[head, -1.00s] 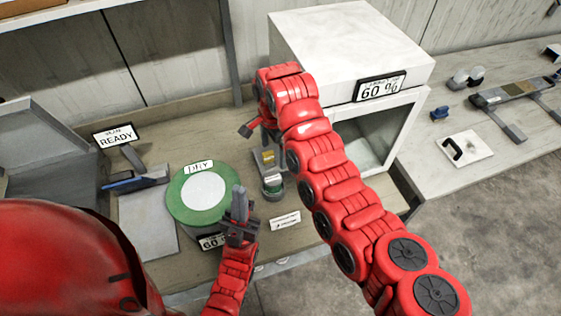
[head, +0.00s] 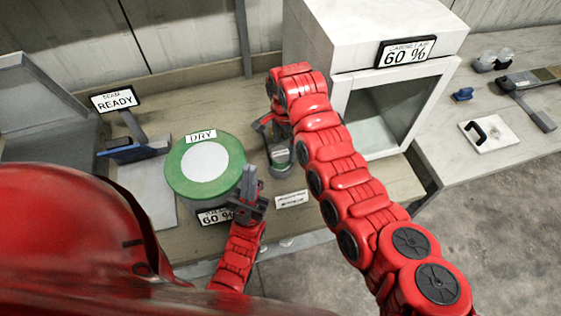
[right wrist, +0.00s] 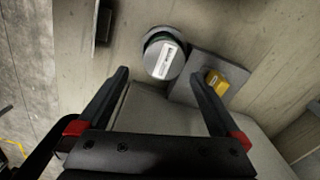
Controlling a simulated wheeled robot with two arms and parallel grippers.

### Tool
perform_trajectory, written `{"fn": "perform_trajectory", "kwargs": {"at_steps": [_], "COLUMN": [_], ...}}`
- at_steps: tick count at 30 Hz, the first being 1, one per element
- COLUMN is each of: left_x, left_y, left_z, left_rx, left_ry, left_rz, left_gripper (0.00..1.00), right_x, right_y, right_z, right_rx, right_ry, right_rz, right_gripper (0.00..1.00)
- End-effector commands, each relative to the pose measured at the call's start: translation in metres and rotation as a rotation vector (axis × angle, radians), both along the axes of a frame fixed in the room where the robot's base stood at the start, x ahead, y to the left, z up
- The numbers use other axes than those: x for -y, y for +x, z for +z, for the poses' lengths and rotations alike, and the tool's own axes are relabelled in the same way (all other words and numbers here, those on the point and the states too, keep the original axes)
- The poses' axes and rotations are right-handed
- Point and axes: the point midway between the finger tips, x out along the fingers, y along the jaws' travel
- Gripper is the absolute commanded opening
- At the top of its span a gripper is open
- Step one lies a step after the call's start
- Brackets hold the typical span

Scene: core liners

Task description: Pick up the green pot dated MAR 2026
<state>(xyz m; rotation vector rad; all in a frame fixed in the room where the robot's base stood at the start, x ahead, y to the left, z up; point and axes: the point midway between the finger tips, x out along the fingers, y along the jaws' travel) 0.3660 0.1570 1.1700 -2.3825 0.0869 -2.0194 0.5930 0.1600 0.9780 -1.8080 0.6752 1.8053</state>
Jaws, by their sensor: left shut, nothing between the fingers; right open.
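A small green pot (head: 281,158) with a grey lid stands on the bench right of the large green DRY drum. In the right wrist view the pot (right wrist: 163,57) shows its lid with a white label; the print is too small to read. My right gripper (right wrist: 159,76) is open and empty, with the pot ahead of its fingertips, between their lines. In the head view my right gripper (head: 271,130) is partly hidden by its own arm, just behind the pot. My left gripper (head: 251,180) is shut and empty, left of the pot, in front of the drum.
The DRY drum (head: 206,165) is at left. A yellow piece (right wrist: 215,81) on a grey plate (right wrist: 188,88) lies close beside the pot. A white cabinet (head: 365,35) reading 60 % stands behind right. A small label card (head: 292,199) lies in front of the pot.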

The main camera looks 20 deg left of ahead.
Motion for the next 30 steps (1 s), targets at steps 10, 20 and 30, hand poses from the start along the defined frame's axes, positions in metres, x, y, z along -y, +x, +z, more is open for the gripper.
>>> {"fn": "perform_trajectory", "kwargs": {"at_steps": [10, 20, 30], "left_x": [0.000, 0.000, 0.000], "left_y": [0.000, 0.000, 0.000], "left_z": [-0.011, -0.011, -0.011], "left_rx": [0.000, 0.000, 0.000], "left_ry": [0.000, 0.000, 0.000], "left_rz": [0.000, 0.000, 0.000], "left_gripper": [0.00, 0.00, 0.00], "right_x": [-0.008, -0.008, -0.008], "right_y": [-0.004, -0.003, -0.003], "right_z": [-0.048, -0.050, -0.050], "right_rx": [-0.001, 0.001, 0.001], "right_ry": [0.001, 0.001, 0.002], "right_rz": [-0.001, -0.001, 0.000], "right_gripper": [1.00, 0.86, 0.24]}}
